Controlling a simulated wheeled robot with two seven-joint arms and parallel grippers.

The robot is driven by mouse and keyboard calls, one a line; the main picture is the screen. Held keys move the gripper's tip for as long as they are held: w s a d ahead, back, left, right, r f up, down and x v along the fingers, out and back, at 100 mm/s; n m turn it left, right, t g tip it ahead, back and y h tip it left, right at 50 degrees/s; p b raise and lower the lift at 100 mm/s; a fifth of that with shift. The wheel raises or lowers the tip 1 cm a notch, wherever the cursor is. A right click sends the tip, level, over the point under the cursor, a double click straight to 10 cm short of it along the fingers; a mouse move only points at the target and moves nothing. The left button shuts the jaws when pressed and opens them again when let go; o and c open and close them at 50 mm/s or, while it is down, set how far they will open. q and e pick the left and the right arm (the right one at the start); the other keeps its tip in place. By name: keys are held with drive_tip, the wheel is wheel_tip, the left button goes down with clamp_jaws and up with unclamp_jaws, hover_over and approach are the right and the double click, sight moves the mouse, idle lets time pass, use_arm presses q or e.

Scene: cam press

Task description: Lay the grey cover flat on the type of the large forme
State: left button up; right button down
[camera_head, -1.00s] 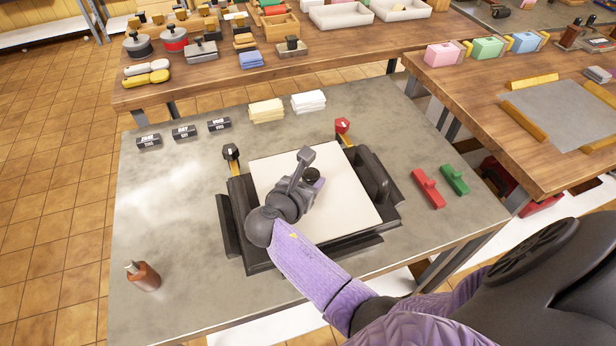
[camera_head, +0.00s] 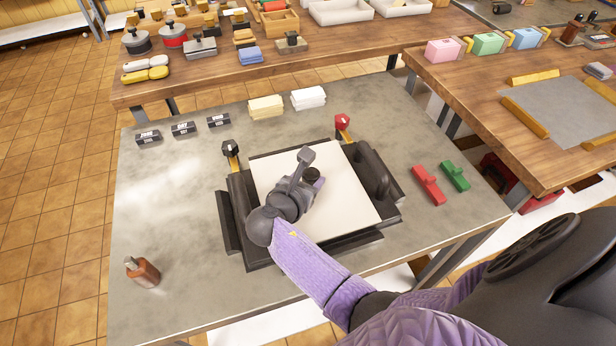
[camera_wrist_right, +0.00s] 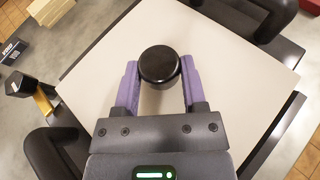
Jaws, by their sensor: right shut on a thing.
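The grey cover (camera_head: 345,205) is a pale flat board with a round black knob (camera_wrist_right: 159,65) at its middle. My right gripper (camera_head: 316,180) is shut on this knob, with its purple fingers on either side. The board appears roughly level over a black frame (camera_head: 236,205) on the grey table. The board hides the type beneath it. I cannot tell whether it touches the type. A strip of black shows along its back edge. My left gripper is not in view.
Red (camera_head: 428,185) and green (camera_head: 455,176) blocks lie right of the frame. A red-topped post (camera_head: 342,127) and a black-topped post (camera_head: 231,152) stand at its back. A brown bottle (camera_head: 142,272) stands at front left. The table's left side is mostly clear.

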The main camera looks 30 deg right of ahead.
drive_tip(key=shift+f, duration=0.3)
drive_tip(key=shift+c, duration=0.3)
unclamp_jaws()
